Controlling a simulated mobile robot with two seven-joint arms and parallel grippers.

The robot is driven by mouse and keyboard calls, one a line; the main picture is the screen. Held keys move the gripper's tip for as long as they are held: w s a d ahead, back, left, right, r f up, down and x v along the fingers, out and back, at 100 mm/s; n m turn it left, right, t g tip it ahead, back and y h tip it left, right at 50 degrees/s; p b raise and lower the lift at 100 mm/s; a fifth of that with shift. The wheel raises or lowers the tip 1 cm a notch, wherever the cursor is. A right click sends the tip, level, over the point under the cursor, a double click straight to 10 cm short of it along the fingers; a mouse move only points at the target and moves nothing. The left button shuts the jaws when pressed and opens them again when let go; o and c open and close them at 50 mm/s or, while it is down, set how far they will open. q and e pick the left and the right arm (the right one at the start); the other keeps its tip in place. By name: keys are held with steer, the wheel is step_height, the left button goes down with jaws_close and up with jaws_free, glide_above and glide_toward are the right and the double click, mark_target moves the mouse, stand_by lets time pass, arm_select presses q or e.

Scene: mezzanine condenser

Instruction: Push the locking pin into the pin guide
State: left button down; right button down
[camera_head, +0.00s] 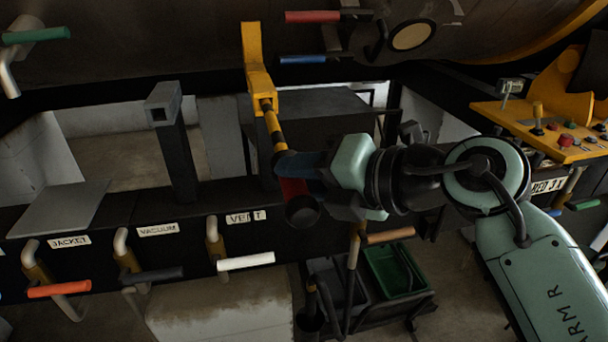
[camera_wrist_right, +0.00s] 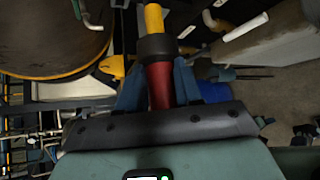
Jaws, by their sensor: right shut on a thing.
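My right gripper (camera_head: 298,168) is shut on the red grip of a rod that looks like the locking pin. In the right wrist view, the blue fingers (camera_wrist_right: 158,85) stand on both sides of the red grip (camera_wrist_right: 160,87), below a black collar and a yellow shaft. In the head view, the yellow-and-black striped shaft (camera_head: 275,128) runs up and slightly left to a yellow bracket (camera_head: 258,75), which looks like the pin guide. The shaft's far end meets the bracket; its depth inside is hidden. My left gripper is not in view.
A grey square tube on a black post (camera_head: 165,105) stands to the left. Labelled valves with coloured handles, such as the white handle (camera_head: 246,262), line the front beam. A yellow control panel (camera_head: 545,130) is at right. A cart with a green bin (camera_head: 395,270) stands below.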

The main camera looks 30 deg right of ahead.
steer(key=w+d, duration=0.2)
steer(key=w, duration=0.9)
steer(key=shift+w+d, duration=0.25)
steer(key=shift+d, duration=0.1)
stand_by(0.8)
stand_by(0.8)
